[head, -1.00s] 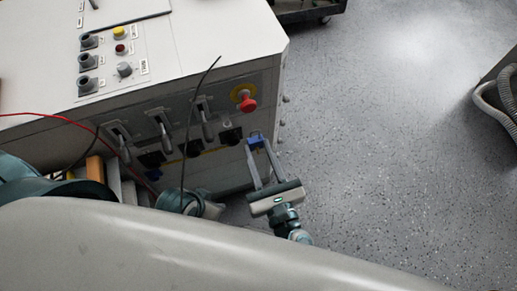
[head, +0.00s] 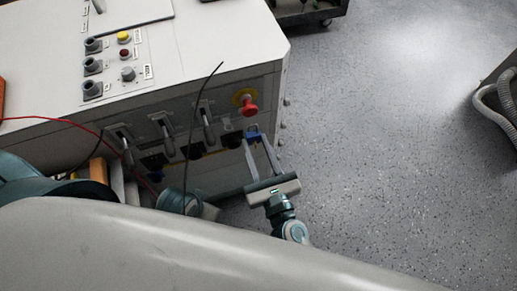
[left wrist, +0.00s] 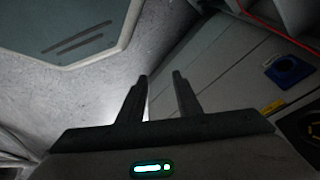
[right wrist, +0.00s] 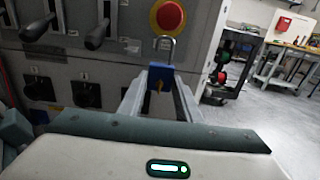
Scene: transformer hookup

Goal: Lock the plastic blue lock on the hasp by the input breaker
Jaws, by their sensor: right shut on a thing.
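The blue lock (right wrist: 160,79) is between the fingertips of my right gripper (right wrist: 162,84), its metal shackle (right wrist: 165,44) pointing up, just below the red button in the right wrist view. In the head view the lock (head: 253,136) and my right gripper (head: 252,141) are near the cabinet's front right corner. A gap from the panel is hard to judge. Breaker levers (head: 207,124) stand left of the lock. I cannot make out the hasp or tell which lever is the input breaker. My left gripper (left wrist: 161,78) is open and empty in the left wrist view.
A red cable (head: 60,121) crosses on the left.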

